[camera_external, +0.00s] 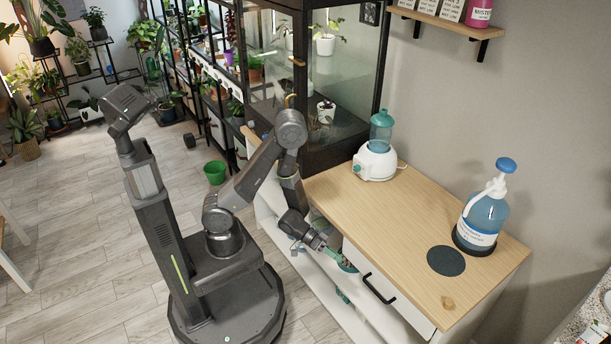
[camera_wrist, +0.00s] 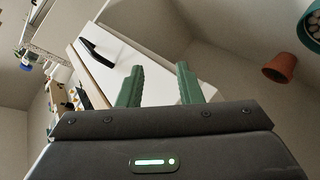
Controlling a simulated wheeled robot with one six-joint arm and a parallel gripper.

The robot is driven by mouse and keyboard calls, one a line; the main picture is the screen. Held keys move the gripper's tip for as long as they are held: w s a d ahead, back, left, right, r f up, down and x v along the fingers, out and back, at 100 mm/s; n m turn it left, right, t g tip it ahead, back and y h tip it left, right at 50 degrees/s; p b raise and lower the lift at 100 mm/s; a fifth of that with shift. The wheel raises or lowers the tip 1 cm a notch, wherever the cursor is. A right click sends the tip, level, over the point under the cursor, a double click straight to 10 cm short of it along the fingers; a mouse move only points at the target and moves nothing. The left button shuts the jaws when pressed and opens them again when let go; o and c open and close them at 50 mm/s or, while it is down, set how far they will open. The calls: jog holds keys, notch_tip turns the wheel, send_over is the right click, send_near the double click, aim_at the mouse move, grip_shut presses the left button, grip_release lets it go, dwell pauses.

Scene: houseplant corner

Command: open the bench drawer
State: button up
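The bench (camera_external: 405,205) has a light wood top and a white body. Its white drawer front (camera_external: 358,262) carries a black bar handle (camera_external: 379,288) and looks closed in the external view. In the wrist view the handle (camera_wrist: 97,50) lies on the white front (camera_wrist: 130,58) at the upper left, beyond and left of the fingers. My gripper (camera_wrist: 160,85) has two green fingers apart with nothing between them. In the external view my gripper (camera_external: 330,252) is low at the bench front, left of the handle and apart from it. Its fingertips are hard to make out there.
On the bench top stand a white device with a teal bottle (camera_external: 376,160), a blue pump bottle (camera_external: 483,215) and a dark round mat (camera_external: 446,261). Below is an open shelf. A terracotta pot (camera_wrist: 279,68) and a teal pot (camera_wrist: 312,28) show at right in the wrist view.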

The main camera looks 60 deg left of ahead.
aim_at(373, 288)
jog(key=s+d+n+h+b, duration=0.1)
jog(key=s+d+h+b, duration=0.3)
jog(key=d+h+b, duration=0.3)
jog(key=shift+t+h, duration=0.4)
jog(key=x, duration=1.4)
jog(key=shift+s+d, duration=0.2)
jog(key=shift+s, duration=0.05)
grip_shut()
jog(key=shift+s, duration=0.1)
